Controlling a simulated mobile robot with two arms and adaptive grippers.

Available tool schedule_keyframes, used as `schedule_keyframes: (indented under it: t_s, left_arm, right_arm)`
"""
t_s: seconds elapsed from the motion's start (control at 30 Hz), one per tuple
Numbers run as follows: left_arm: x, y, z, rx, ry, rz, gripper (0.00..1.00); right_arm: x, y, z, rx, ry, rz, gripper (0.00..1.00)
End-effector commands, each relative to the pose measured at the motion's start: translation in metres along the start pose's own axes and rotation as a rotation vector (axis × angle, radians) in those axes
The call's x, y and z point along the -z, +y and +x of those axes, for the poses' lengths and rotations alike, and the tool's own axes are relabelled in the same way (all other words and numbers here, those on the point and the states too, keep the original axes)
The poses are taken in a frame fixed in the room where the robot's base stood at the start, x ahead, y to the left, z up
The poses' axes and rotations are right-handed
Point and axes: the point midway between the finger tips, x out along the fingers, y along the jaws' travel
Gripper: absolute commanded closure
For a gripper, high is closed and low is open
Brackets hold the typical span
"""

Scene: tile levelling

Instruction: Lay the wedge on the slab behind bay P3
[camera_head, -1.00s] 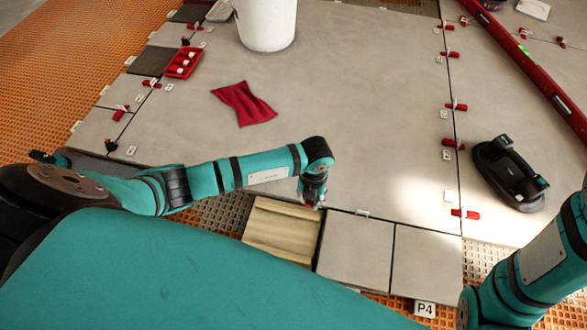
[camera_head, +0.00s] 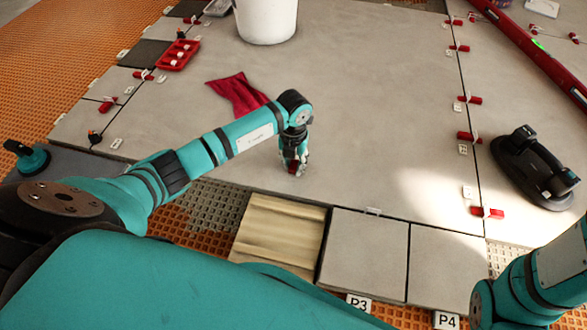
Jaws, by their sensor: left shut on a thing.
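My left gripper (camera_head: 293,168) points down over the large grey slab (camera_head: 360,120), behind the front row of bays. It is shut on a small red wedge (camera_head: 293,167), mostly hidden between the fingers. I cannot tell whether the wedge touches the slab. The P3 label (camera_head: 359,303) stands at the front edge of a bay holding a grey tile (camera_head: 364,252). The gripper is behind and to the left of that tile. My right arm shows at the lower right, but its gripper is out of view.
A cream ribbed piece (camera_head: 280,232) lies left of the P3 tile. A red cloth (camera_head: 236,94), white bucket (camera_head: 266,18) and red tray (camera_head: 178,54) rest farther back. A black handled tool (camera_head: 535,168) lies at right. Several red wedges (camera_head: 470,137) line the right-hand joint.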

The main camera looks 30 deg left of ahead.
Motion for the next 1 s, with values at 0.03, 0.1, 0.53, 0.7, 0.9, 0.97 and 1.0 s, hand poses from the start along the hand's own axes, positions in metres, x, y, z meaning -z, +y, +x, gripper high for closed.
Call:
schedule_keyframes:
  t_s: [0.03, 0.1, 0.53, 0.7, 0.9, 0.97, 1.0]
  left_arm:
    - [0.0, 0.0, 0.003, 0.001, -0.001, 0.0, 1.0]
    - [-0.001, 0.0, 0.001, 0.0, -0.002, 0.0, 1.0]
    - [-0.001, 0.0, 0.003, 0.001, -0.002, 0.0, 0.57]
    - [0.0, 0.0, 0.003, 0.0, -0.002, 0.0, 0.56]
    - [0.0, 0.0, 0.0, 0.0, -0.002, 0.0, 0.56]
    - [-0.001, 0.0, -0.006, 0.0, -0.002, 0.0, 0.56]
    - [-0.001, 0.0, -0.011, 0.0, -0.002, 0.0, 0.56]
  right_arm:
    - [0.001, -0.001, -0.004, 0.0, -0.002, 0.0, 0.6]
    - [0.0, 0.0, -0.002, 0.0, -0.002, 0.0, 0.6]
    - [0.001, 0.0, -0.002, 0.0, 0.0, 0.0, 0.6]
    - [0.001, 0.0, -0.002, 0.0, 0.0, 0.0, 0.6]
    - [0.0, 0.0, 0.0, 0.0, 0.0, 0.0, 0.6]
    - [-0.002, 0.001, 0.004, 0.0, 0.0, 0.0, 0.6]
    - [-0.003, 0.002, 0.007, 0.0, 0.0, 0.0, 0.6]
